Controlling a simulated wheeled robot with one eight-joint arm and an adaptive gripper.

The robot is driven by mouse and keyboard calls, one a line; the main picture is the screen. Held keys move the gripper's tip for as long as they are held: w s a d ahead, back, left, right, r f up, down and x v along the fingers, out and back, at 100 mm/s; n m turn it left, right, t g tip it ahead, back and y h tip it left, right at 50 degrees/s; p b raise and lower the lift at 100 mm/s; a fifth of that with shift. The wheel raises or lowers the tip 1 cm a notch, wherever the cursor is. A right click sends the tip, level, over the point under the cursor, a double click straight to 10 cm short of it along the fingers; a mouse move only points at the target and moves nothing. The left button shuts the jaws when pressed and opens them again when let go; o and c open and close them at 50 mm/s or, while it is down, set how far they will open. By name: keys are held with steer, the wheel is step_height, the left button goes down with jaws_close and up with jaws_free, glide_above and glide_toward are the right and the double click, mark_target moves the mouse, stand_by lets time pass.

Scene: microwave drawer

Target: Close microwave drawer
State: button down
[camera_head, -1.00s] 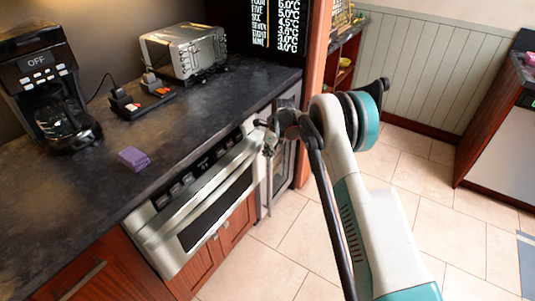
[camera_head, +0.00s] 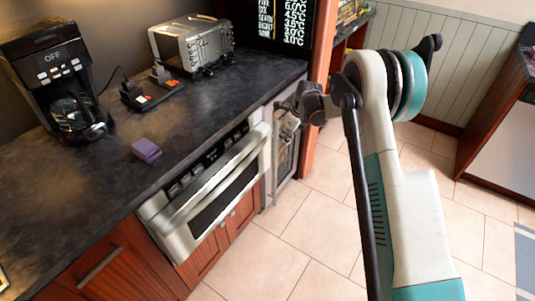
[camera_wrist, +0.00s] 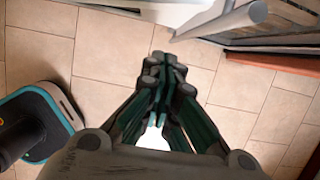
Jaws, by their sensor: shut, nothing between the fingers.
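The microwave drawer (camera_head: 190,232) is a stainless steel unit with a dark window and a long bar handle, set under the black counter in the head view. A dark control strip runs above its front. I cannot tell clearly how far its front stands out from the cabinet. My gripper (camera_head: 287,122) is just beyond the drawer's right end, in front of the neighbouring glass-door appliance, and partly hidden by my arm. In the wrist view my gripper (camera_wrist: 162,68) has its fingers together and empty, above the tiled floor.
A glass-door appliance (camera_head: 286,160) stands right of the drawer; a grey bar handle (camera_wrist: 225,20) shows at the wrist view's upper right. The counter (camera_head: 60,190) holds a coffee maker (camera_head: 70,90), a toaster oven (camera_head: 190,45) and a purple sponge (camera_head: 146,150). Tiled floor (camera_head: 310,235) is clear in front.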

steer(key=s+a+f+t+y, duration=0.1)
steer(key=s+a+t+y, duration=0.1)
steer(key=s, duration=0.5)
steer(key=s+a+f+t+y, duration=0.1)
steer(key=s+a+f+y, duration=0.1)
steer(key=s, duration=0.5)
steer(key=shift+w+a+f+b, duration=0.85)
steer(key=shift+w+a+f, duration=0.25)
steer(key=shift+a, duration=0.4)
steer(key=shift+w+a+f+b, duration=0.8)
steer(key=shift+w+a+f, duration=0.3)
steer(key=shift+a, duration=0.4)
steer(key=shift+w+a+f+b, duration=0.85)
steer(key=shift+w+a+f, duration=0.25)
steer(key=shift+a, duration=0.4)
steer(key=w+a, duration=0.1)
steer(key=a, duration=0.1)
steer(key=w+a, duration=0.2)
steer(key=shift+r, duration=0.1)
